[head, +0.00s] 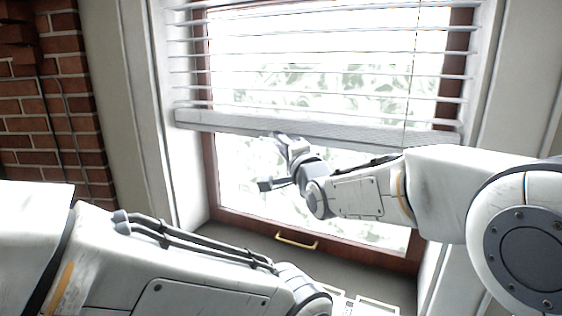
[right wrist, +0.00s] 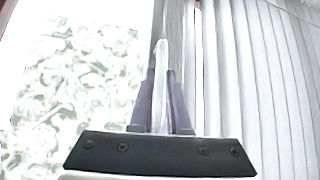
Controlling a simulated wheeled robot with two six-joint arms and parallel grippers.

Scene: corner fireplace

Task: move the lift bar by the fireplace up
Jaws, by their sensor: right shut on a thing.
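The lift bar (head: 220,122) is the pale grey bottom rail of the slatted window blind. It hangs almost level, slightly tilted in the head view, partway down the window. My right gripper (head: 276,138) is at the rail's lower edge, left of its middle. In the right wrist view, the two dark fingers of the right gripper (right wrist: 160,75) are closed on the thin pale edge of the lift bar (right wrist: 160,97). My left arm crosses the lower left of the head view, and its gripper is out of sight.
Blind slats (head: 320,55) hang above the rail. The brown-framed window (head: 212,180) has a brass handle (head: 297,240) at its bottom. The brick fireplace (head: 60,110) stands at left. Pale flat objects (head: 365,306) lie at the lower edge, partly hidden.

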